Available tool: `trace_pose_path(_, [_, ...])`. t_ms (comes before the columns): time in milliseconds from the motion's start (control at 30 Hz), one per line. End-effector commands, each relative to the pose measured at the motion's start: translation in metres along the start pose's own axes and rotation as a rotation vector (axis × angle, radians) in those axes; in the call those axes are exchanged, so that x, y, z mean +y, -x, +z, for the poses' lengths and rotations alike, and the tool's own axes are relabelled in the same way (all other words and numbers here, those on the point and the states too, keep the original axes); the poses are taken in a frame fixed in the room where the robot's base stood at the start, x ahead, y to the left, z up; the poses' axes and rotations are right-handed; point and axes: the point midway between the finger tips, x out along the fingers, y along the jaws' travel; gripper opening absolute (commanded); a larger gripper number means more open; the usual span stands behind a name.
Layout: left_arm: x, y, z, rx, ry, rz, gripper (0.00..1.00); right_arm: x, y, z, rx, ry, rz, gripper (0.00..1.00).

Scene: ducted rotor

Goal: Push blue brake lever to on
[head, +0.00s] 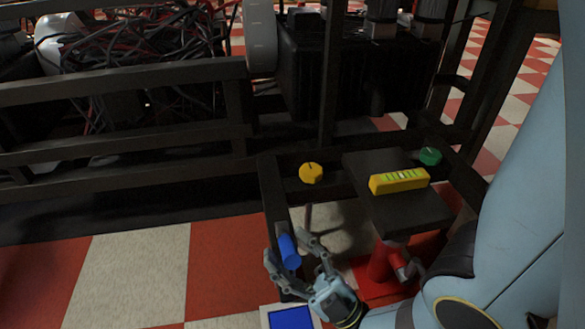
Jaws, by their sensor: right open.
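The blue brake lever (288,251) shows in the head view, low and left of centre, beside the left bar of a dark frame. It is a short blue handle. My right gripper (290,249) is at the lever with its jaws open. One finger lies to the left and below the lever and the other above and to its right. I cannot tell whether a finger touches it. My left gripper is not in view.
A yellow knob (311,173) and a green knob (430,156) sit on the dark frame. A yellow level (399,181) lies on a dark plate (405,209). A red cylinder (384,262) stands below. A blue-and-white panel (290,318) is at the bottom. Checkered floor lies left.

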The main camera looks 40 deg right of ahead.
Motion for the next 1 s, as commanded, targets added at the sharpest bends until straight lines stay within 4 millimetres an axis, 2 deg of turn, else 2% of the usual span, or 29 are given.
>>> trace_pose_path(267, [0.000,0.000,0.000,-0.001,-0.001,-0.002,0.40,0.002,-0.003,-0.003,0.003,0.000,0.001,0.49])
trace_pose_path(467, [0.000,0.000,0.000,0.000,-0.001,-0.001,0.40,0.010,-0.014,-0.012,0.003,-0.001,0.000,0.49])
trace_pose_path(1000, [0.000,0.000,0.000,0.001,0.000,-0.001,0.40,0.048,-0.061,-0.048,0.001,0.001,0.002,0.49])
